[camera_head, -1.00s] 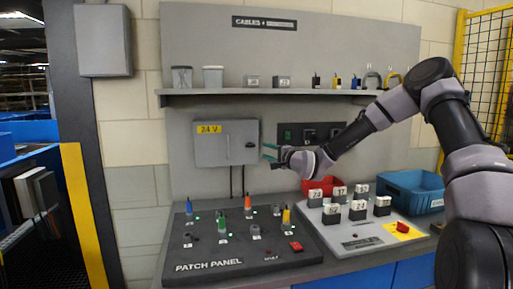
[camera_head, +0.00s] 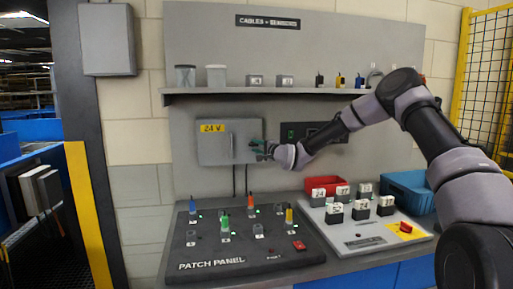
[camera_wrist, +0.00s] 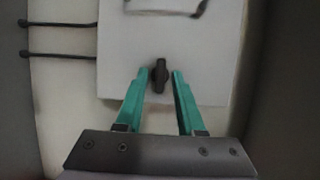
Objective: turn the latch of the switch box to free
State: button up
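The switch box (camera_head: 216,146) is a grey box with a yellow "24 V" label, mounted on the back panel above the bench. Its latch is a small dark knob (camera_wrist: 160,76) on the box's front face, lengthwise along the picture's vertical in the wrist view. My gripper (camera_wrist: 158,74) has green fingers, which stand open on either side of the latch with a narrow gap on each side. In the head view my gripper (camera_head: 258,146) is at the box's right edge and hides the latch.
The patch panel (camera_head: 204,247) with several coloured plugs lies on the bench below. A red bin (camera_head: 324,184) and a blue bin (camera_head: 408,190) stand to the right. A shelf (camera_head: 230,95) runs above the box. A dark control panel (camera_head: 300,130) is right of it.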

grip_shut()
jog(key=shift+n, duration=0.3)
jog(key=shift+r+n+g+h, duration=0.2)
jog(key=shift+n+g+h, duration=0.25)
jog(key=shift+n, duration=0.65)
jog(key=n+h, duration=0.2)
jog(key=n, duration=0.1)
jog(key=shift+a+r+n+g, duration=0.15)
jog(key=shift+r+n+g, duration=0.05)
jog(key=shift+n+g, duration=0.1)
jog(key=n+h, duration=0.1)
jog(key=n, duration=0.1)
jog(key=n+h, duration=0.1)
jog(key=n, duration=0.1)
jog(key=shift+s+a+r, duration=0.1)
jog(key=shift+s+a, duration=0.05)
jog(key=shift+a, duration=0.05)
jog(key=shift+a+n+h, duration=0.1)
jog(key=shift+n+h, duration=0.85)
jog(key=shift+n, duration=0.05)
jog(key=shift+n+h, duration=0.3)
jog(key=shift+n, duration=0.2)
